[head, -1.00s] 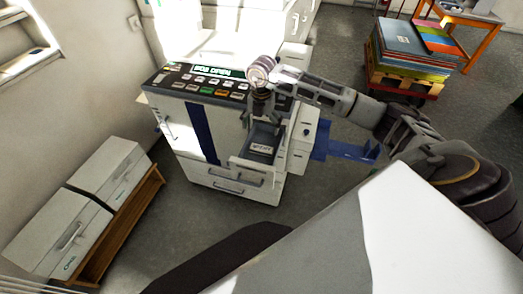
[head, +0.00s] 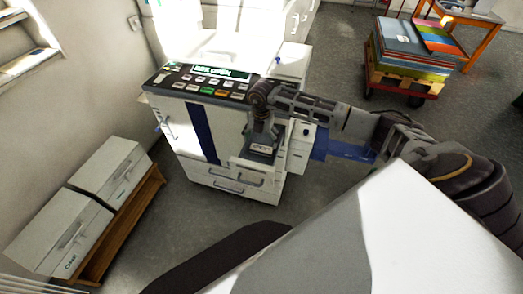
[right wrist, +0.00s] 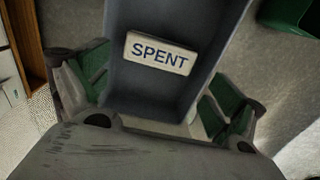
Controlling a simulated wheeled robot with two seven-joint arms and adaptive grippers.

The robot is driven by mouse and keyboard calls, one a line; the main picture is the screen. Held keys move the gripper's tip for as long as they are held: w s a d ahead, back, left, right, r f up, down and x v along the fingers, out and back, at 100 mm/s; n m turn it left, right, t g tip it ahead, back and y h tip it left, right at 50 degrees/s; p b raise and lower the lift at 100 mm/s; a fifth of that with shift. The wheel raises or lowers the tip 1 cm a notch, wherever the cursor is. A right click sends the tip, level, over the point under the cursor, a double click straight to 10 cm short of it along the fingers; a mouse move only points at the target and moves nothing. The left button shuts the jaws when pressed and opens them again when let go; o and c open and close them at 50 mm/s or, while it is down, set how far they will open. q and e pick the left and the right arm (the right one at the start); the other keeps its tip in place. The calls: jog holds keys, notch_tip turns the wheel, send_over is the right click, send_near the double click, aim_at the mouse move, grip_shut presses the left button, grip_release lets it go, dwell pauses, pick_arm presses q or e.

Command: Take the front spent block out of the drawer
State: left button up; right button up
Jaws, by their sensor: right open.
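The drawer (head: 243,163) is pulled out of the front of the white machine. A pale plate marked SPENT (right wrist: 160,54) lies on a dark grey surface in the drawer; I cannot tell where the block's body ends and the drawer's inside begins. The plate also shows in the head view (head: 262,148). My right gripper (head: 262,135) points down over the drawer. In the right wrist view its green-padded fingers (right wrist: 155,100) stand wide apart, one on each side of the dark grey shape, with nothing gripped. My left gripper is out of view.
The machine's button panel (head: 205,82) is just left of my right gripper. A blue tray (head: 345,147) juts from its right side. Two white boxes (head: 85,205) stand on a low wooden shelf at left. A stacked pallet (head: 405,65) is at the back right.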

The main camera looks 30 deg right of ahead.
aim_at(261, 149)
jog(key=shift+f+p, duration=0.6)
jog(key=shift+f, duration=2)
jog(key=c, duration=0.5)
